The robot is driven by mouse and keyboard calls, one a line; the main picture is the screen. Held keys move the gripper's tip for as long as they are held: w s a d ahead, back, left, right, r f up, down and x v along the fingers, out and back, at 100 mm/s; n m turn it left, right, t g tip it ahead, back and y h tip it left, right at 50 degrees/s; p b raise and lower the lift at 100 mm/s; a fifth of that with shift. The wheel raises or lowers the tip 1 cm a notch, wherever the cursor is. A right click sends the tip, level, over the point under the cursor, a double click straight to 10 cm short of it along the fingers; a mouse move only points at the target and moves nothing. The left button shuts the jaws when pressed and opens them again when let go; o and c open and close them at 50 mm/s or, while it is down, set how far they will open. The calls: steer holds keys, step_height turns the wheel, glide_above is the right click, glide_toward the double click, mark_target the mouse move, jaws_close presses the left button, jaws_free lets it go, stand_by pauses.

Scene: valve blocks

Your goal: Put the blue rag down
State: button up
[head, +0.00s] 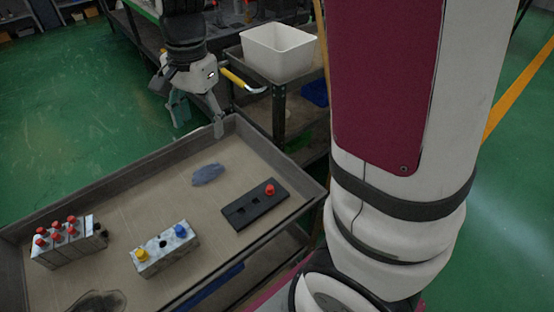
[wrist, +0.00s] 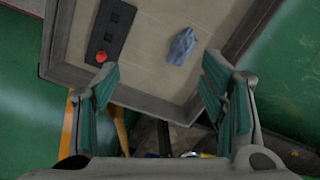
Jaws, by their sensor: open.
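The blue rag (head: 208,174) lies crumpled and flat on the floor of the grey tray table (head: 137,178), near its far side. It also shows in the wrist view (wrist: 181,46), ahead of the fingers and apart from them. My gripper (head: 198,118) is open and empty, above and beyond the tray's far edge. In the wrist view my gripper (wrist: 160,95) has its two green-padded fingers spread wide, with the tray's rim between and beyond them.
A black plate (head: 255,205) with a red knob, a metal block (head: 165,249) with yellow and blue knobs, and a block with several red knobs (head: 68,244) stand in the tray. A white bin (head: 278,50) sits on a cart behind. A dark patch (head: 97,301) lies at the front.

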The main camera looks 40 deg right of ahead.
steer(key=s+r+n+t, duration=0.1)
steer(key=s+r+n, duration=0.2)
steer(key=s, duration=0.9)
steer(key=s+d+r+n+t, duration=0.1)
steer(key=s+r+n, duration=0.2)
steer(key=s+n, duration=0.6)
steer(key=s, duration=0.3)
steer(key=shift+r+n+h, duration=0.3)
steer(key=shift+r+n, duration=0.05)
steer(key=shift+n, duration=0.05)
step_height(320, 180, up, 8)
steer(key=t+p, duration=0.1)
steer(key=p, duration=0.6)
steer(key=shift+r+t, duration=0.2)
steer(key=shift+t, duration=0.2)
